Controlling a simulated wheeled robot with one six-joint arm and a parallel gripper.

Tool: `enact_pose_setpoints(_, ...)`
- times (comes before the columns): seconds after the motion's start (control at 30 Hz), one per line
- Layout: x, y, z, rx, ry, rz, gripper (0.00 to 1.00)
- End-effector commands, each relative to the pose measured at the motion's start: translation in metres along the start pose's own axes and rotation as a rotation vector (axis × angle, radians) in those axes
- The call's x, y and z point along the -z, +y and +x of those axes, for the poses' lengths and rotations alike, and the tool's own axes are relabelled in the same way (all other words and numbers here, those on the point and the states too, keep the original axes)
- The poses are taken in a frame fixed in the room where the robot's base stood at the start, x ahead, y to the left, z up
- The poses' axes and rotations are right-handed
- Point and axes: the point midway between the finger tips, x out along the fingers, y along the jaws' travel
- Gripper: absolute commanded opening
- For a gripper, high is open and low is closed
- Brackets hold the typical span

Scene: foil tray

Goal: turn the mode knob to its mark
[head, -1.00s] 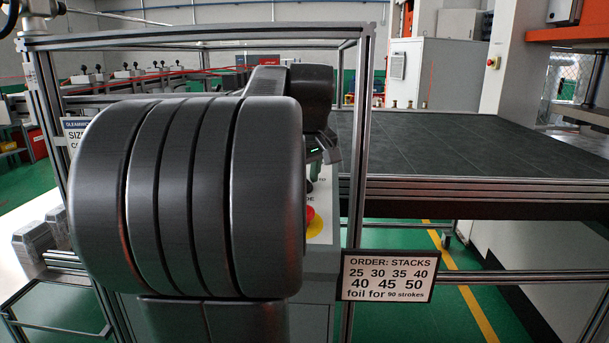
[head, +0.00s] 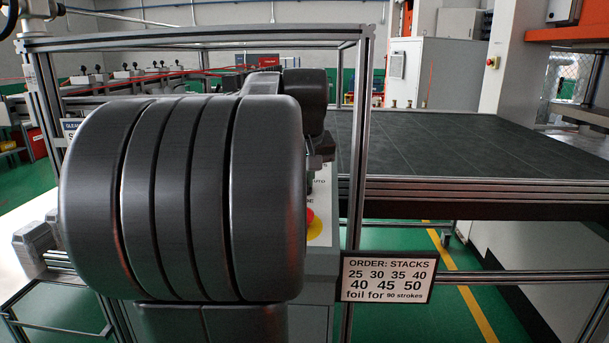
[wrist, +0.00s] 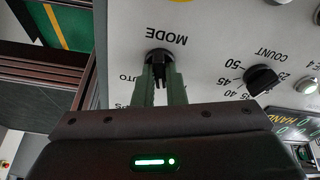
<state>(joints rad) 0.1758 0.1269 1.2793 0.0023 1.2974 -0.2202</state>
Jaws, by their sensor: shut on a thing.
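The mode knob (wrist: 158,57) is a small black knob on a light grey panel (wrist: 215,55), under the upside-down word MODE in the wrist view. My gripper (wrist: 160,75) is shut on it, with a green finger on each side. The word AUTO shows partly to the left of the fingers. The knob's pointer and its mark are hidden or too small to make out. In the head view my own arm covers the knob, and only the tip of my gripper (head: 318,150) shows beside it.
A black count knob (wrist: 262,79) with a number scale sits right of the mode knob. A red and yellow button (head: 313,225) is on the panel. Aluminium frame posts (head: 354,180) stand close by. An order sign (head: 387,279) hangs at the front.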

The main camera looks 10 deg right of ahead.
Motion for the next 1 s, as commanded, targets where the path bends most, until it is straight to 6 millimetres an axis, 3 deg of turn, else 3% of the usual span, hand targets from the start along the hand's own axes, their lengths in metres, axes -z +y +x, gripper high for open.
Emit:
enact_pose_setpoints(0.6, 0.0008, -0.0012, -0.0007, -0.086, 0.000, 0.571, 0.00)
enact_pose_setpoints(1.0, 0.0011, -0.0014, -0.0005, -0.127, 0.001, 0.841, 0.00)
